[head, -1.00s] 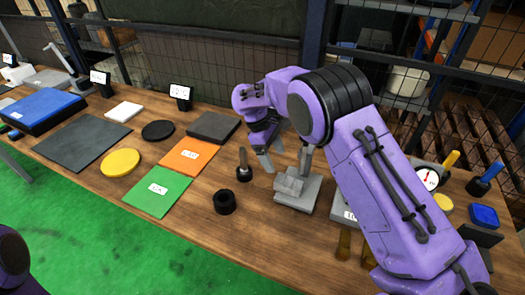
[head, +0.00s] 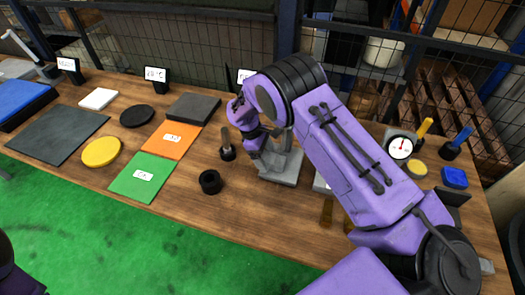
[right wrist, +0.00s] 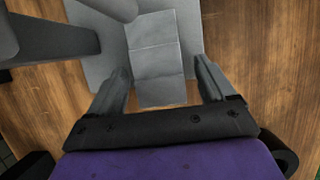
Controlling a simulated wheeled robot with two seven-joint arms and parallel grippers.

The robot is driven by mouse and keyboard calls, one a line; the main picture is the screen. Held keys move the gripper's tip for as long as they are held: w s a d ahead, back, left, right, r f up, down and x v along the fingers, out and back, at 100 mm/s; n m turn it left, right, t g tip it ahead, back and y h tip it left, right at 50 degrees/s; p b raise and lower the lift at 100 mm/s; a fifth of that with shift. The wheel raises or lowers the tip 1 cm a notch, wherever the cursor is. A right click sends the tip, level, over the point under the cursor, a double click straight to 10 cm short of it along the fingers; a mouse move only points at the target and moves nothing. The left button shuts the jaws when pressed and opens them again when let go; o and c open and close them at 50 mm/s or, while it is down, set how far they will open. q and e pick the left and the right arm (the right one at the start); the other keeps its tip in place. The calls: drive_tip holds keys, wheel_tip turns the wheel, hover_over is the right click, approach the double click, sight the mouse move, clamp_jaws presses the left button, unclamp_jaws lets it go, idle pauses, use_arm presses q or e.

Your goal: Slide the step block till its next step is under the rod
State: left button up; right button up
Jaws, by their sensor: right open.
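The light grey step block (right wrist: 157,60) lies on a grey base plate (right wrist: 188,15) in the right wrist view, its flat steps running from top to bottom. My right gripper (right wrist: 161,70) is open, with one finger on each side of the block's near part; it shows small gaps and no clear grip. In the head view, my right gripper (head: 257,150) is low over the grey stand (head: 284,178) and hides most of the block. A grey post and a rounded grey part show upper left in the right wrist view; I cannot tell the rod's tip. My left gripper is not in view.
A black ring (head: 210,182) and a dark holder with a peg (head: 227,151) stand left of the stand. A dial gauge (head: 399,148) and blue block (head: 454,178) are at the right. Green (head: 143,178) and orange (head: 172,138) plates lie left.

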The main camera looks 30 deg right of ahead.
sight(278, 159)
clamp_jaws()
drive_tip(key=shift+s+d+r+p, duration=0.1)
drive_tip(key=shift+s+d+p, duration=0.4)
drive_tip(key=shift+d, duration=0.05)
drive_tip(key=shift+s+d, duration=0.6)
drive_tip(key=shift+d, duration=0.15)
drive_tip(key=shift+s+d, duration=0.2)
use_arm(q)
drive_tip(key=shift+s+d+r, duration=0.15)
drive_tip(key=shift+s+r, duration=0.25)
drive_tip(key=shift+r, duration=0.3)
use_arm(e)
drive_tip(key=shift+w, duration=0.1)
